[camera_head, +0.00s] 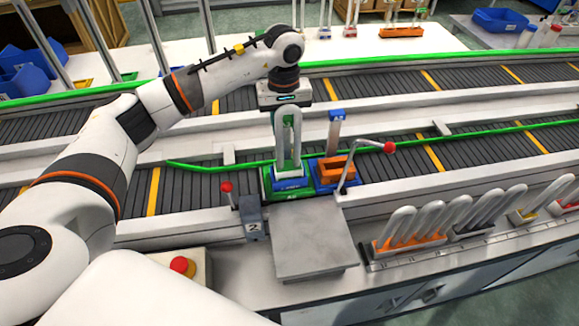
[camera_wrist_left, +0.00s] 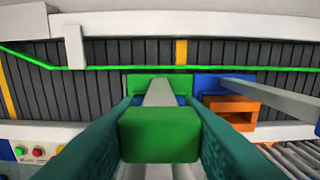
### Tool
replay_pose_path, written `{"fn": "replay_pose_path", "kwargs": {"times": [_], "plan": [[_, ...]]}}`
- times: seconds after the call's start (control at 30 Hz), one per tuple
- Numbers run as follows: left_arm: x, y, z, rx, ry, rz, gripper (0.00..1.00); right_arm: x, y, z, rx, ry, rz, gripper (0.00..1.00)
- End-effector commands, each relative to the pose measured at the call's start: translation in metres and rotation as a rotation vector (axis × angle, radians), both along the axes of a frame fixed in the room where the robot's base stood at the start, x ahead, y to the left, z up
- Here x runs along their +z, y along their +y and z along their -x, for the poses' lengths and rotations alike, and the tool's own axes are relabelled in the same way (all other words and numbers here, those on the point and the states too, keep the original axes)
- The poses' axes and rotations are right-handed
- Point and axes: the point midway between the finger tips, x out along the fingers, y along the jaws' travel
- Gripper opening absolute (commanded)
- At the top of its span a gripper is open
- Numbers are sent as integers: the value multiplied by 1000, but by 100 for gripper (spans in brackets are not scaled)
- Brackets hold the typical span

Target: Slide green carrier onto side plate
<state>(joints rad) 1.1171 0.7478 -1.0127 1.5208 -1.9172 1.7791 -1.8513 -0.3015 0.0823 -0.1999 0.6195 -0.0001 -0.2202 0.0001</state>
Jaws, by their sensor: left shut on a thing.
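The green carrier (camera_head: 270,190) stands on the near conveyor lane, just beyond the far edge of the grey side plate (camera_head: 312,240). It holds a blue base piece and an upright post. My left gripper (camera_head: 289,165) reaches down over it and is shut on its upright green part. In the left wrist view the green top block (camera_wrist_left: 158,135) sits between the two fingers (camera_wrist_left: 160,125), with the green base behind it. The side plate is bare. My right gripper is out of view.
A blue carrier with an orange block (camera_head: 335,168) stands directly right of the green carrier. A lever with a red ball (camera_head: 388,147) rises beside it. Another red-ball lever (camera_head: 226,187) and a grey box marked 2 (camera_head: 252,220) are left of the plate. Racks (camera_head: 410,240) stand right.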

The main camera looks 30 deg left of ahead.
Motion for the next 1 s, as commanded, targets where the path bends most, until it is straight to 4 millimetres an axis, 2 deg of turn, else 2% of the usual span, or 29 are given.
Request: {"fn": "replay_pose_path", "kwargs": {"times": [0.27, 1.0], "plan": [[0, -1, 1, -1, 0, 0, 12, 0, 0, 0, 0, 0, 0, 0], [-2, -25, 31, -5, 5, 1, 12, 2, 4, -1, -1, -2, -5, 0]]}}
